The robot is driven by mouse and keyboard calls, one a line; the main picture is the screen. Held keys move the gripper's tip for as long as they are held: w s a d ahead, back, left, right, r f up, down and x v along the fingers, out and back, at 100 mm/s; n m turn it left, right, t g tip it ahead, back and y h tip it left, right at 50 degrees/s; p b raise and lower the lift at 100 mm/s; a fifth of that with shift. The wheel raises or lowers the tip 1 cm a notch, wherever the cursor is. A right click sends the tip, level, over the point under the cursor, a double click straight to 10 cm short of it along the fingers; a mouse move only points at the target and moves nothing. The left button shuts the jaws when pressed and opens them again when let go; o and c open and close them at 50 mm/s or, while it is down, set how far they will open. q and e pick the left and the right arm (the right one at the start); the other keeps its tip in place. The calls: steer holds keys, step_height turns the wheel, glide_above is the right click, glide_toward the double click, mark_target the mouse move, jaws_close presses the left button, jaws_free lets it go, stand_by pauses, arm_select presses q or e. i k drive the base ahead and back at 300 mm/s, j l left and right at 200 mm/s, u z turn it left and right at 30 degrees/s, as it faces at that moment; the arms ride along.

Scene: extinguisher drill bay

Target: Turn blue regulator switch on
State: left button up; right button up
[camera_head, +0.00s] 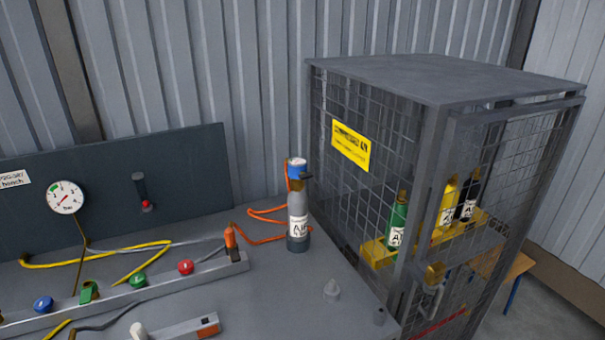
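A grey bottle (298,213) with a white label stands upright on the grey bench. A blue fitting (297,169) sits on its top, with a short dark part sticking out to the right; it looks like a regulator. An orange hose (268,240) runs from near this fitting down to the bench. A round blue knob (43,304) sits on the grey rail at the lower left. The frame does not make clear which blue part is the switch, nor whether it is on. Neither gripper is in view.
The rail (120,298) also carries green (138,280) and red (186,267) knobs. A pressure gauge (65,197) is on the back panel. A mesh cage (440,92) with several bottles stands close to the right of the grey bottle. Bench space before the bottle is mostly clear.

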mark_target(302, 176)
steer(key=i+l+z, duration=0.1)
steer(key=l+z, duration=0.35)
steer(key=i+l+z, duration=0.2)
steer(key=z, duration=0.2)
